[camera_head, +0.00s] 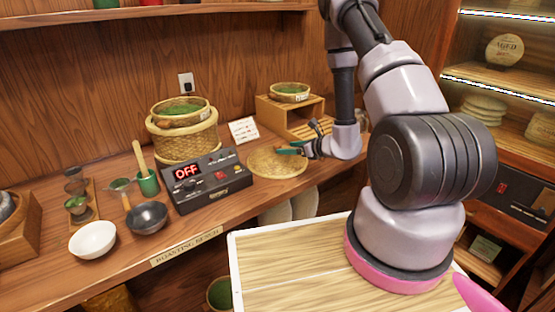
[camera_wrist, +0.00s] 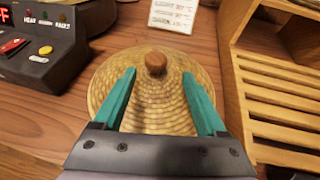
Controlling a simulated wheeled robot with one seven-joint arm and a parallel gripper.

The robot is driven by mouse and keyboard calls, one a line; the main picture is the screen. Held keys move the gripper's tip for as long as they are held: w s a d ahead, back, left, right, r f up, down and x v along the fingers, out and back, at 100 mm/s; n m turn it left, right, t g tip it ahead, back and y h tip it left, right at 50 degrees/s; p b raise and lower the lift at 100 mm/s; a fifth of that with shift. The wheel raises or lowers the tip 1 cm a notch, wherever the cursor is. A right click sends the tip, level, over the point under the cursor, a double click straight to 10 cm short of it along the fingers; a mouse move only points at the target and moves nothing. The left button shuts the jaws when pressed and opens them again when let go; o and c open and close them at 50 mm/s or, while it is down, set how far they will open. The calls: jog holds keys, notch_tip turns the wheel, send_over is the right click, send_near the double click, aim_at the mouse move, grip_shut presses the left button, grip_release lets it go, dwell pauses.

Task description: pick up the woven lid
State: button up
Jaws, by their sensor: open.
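The woven lid (camera_head: 268,164) is a round, straw-coloured disc lying flat on the wooden bench, right of the black control box. In the wrist view the lid (camera_wrist: 160,95) fills the middle, with a brown wooden knob (camera_wrist: 156,63) on top. My gripper (camera_head: 292,147) is at the lid's right side in the head view. Its two teal fingers are open and empty. In the wrist view the gripper (camera_wrist: 162,75) spans the lid, with the knob between and slightly beyond the fingertips. Whether the fingers touch the lid is unclear.
The control box (camera_head: 208,178) reads OFF. A lidless-looking woven basket (camera_head: 184,138) bears a shallow tray of green leaf (camera_head: 181,110). A slatted wooden stand (camera_wrist: 275,95) is close on the right. A small white card (camera_head: 243,130) stands behind the lid. Bowls (camera_head: 92,240) sit at left.

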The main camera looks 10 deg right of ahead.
aim_at(277, 148)
jog(key=shift+a+x, duration=0.15)
jog(key=shift+x, duration=1.4)
jog(key=shift+a+x, duration=0.15)
jog(key=shift+x, duration=1.35)
jog(key=shift+s+r, duration=0.15)
grip_shut()
